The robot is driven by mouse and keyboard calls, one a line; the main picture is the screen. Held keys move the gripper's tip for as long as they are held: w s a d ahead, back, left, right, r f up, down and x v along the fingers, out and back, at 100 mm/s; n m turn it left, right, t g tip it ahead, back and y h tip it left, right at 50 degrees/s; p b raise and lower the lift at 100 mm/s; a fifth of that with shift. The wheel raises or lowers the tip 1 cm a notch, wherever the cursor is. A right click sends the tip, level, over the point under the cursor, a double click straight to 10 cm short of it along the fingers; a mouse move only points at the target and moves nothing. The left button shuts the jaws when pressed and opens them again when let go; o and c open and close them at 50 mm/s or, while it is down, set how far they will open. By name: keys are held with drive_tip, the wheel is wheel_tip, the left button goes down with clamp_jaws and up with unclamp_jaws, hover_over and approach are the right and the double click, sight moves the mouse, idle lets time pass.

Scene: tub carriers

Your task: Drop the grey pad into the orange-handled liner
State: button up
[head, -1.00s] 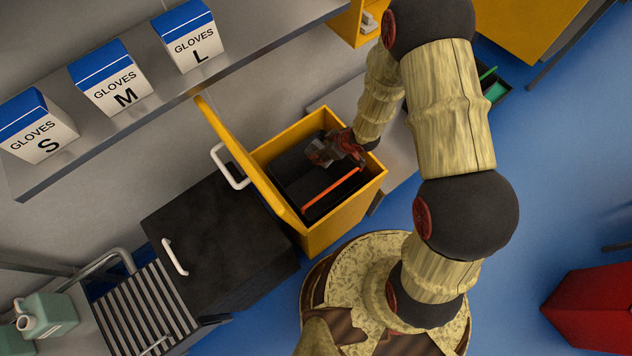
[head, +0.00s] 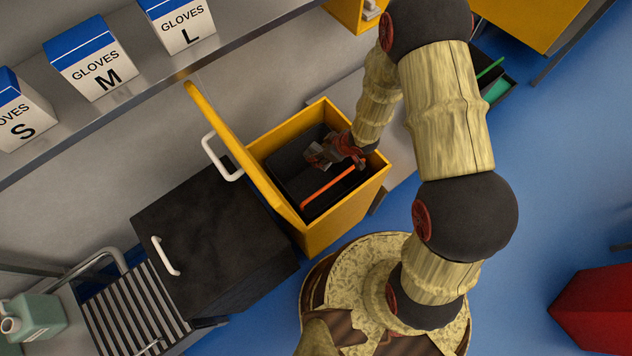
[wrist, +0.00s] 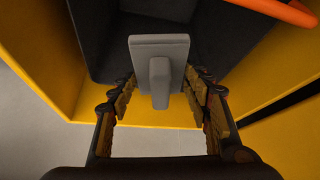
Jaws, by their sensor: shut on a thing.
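The grey pad (wrist: 160,50) is in my gripper (wrist: 160,88), with the fingers closed on the raised block on its face. In the wrist view the pad is above the dark inside of a liner (wrist: 105,40). The black liner (head: 287,178) with the orange handle (head: 333,187) sits inside a yellow tub (head: 347,213). The orange handle also shows at the top right of the wrist view (wrist: 278,10). In the head view my gripper (head: 318,156) is at the tub's opening, beside the handle. The liner's floor is partly hidden by the gripper.
The yellow lid (head: 235,140) stands open on the tub's left side. A black box with a white handle (head: 205,235) stands to the left. A shelf (head: 150,90) with glove boxes runs above. A green-handled tray (head: 497,88) is behind my arm.

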drive_tip(key=o, duration=1.1)
drive_tip(key=shift+o, duration=0.4)
drive_tip(key=shift+r, duration=0.1)
drive_tip(key=v, duration=1.2)
